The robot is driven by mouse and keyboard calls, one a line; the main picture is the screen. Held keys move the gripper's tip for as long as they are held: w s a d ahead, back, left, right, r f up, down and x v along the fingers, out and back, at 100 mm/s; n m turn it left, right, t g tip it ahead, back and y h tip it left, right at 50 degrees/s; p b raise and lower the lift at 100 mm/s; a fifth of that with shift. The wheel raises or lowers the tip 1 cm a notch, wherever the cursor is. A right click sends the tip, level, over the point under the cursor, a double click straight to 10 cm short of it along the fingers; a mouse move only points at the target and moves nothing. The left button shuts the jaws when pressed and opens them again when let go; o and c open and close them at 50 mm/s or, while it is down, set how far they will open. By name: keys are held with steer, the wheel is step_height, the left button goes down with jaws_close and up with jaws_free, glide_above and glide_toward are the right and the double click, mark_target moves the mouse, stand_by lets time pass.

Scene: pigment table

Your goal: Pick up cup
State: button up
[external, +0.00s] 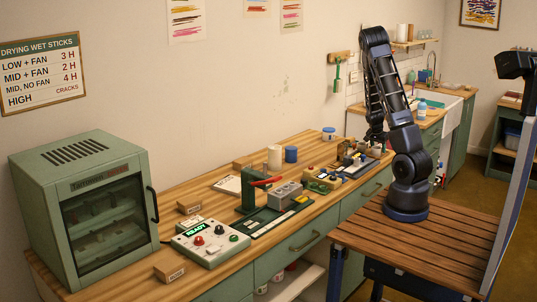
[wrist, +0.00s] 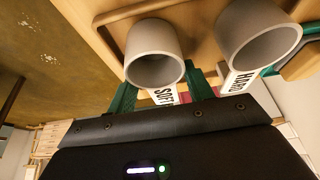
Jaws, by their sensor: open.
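In the wrist view, a grey cup (wrist: 153,55) stands beside a label reading "SOFT". A second grey cup (wrist: 258,38) is to its right, by a label reading "HARD". My gripper (wrist: 162,82) is open, its green fingers on either side of the SOFT cup's near end. I cannot tell whether they touch it. Nothing appears held. In the external view, my gripper (external: 374,137) is low over the far part of the bench. The grey cups cannot be made out clearly there.
The wooden bench (external: 175,262) holds a green drying cabinet (external: 88,160), a control box (external: 210,242), a green press (external: 248,190), a white cylinder (external: 274,157) and a blue cylinder (external: 291,154). Small items crowd the area near my gripper.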

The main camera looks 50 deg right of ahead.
mark_target(378, 146)
steer(key=shift+f, duration=0.1)
steer(key=c, duration=0.8)
step_height(378, 146, up, 20)
steer(key=shift+r, duration=0.1)
